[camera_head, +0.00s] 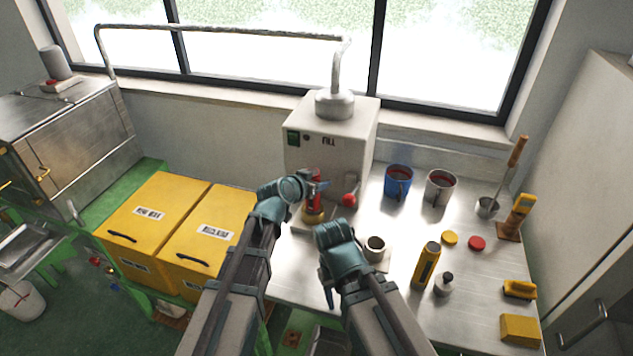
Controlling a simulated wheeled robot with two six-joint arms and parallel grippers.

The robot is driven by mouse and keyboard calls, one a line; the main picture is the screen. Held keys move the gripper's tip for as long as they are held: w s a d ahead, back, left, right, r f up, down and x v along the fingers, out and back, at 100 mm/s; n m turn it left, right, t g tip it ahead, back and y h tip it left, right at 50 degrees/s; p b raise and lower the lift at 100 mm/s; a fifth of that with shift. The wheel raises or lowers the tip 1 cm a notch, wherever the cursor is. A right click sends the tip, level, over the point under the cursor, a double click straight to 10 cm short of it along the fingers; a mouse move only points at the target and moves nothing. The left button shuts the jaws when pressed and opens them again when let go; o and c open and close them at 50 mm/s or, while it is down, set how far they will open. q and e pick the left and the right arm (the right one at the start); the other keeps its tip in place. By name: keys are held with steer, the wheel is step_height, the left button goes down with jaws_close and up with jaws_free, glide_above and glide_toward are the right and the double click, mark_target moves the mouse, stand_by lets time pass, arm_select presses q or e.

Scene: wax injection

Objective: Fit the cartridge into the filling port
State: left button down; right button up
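The white filling machine (335,145) with a "FILL" label stands at the back of the steel table. A red and yellow cylindrical part (313,207), possibly the cartridge, stands upright at its front; I cannot tell whether it is seated in a port. My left gripper (302,187) is just left of this part's top; its fingers are partly hidden and contact is unclear. My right gripper (333,236) is lower and to the right, apart from the machine, with its fingertips hidden. A yellow cylinder with a dark stripe (427,266) stands right of my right gripper.
A red knob (349,200) is on the machine's front. A small round cup (375,246) sits close right of my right gripper. Blue (398,182) and grey (440,187) mugs stand behind. Yellow boxes (165,215) lie left. A small bottle (443,285) stands at right.

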arm_select(q)
steer(key=shift+d+r, duration=0.1)
steer(key=shift+r, duration=0.4)
arm_select(e)
steer(key=shift+r, duration=0.4)
steer(key=shift+w+a, duration=0.1)
arm_select(q)
steer(key=shift+p, duration=0.3)
arm_select(e)
steer(key=shift+w, duration=0.1)
steer(key=shift+a+r, duration=0.1)
steer(key=shift+r, duration=0.15)
arm_select(q)
steer(key=shift+f+b, duration=0.65)
steer(key=shift+f, duration=0.15)
arm_select(e)
steer(key=shift+f, duration=0.85)
arm_select(q)
steer(key=shift+s+f, duration=0.1)
steer(key=shift+s, duration=0.05)
arm_select(e)
steer(key=shift+f, duration=0.15)
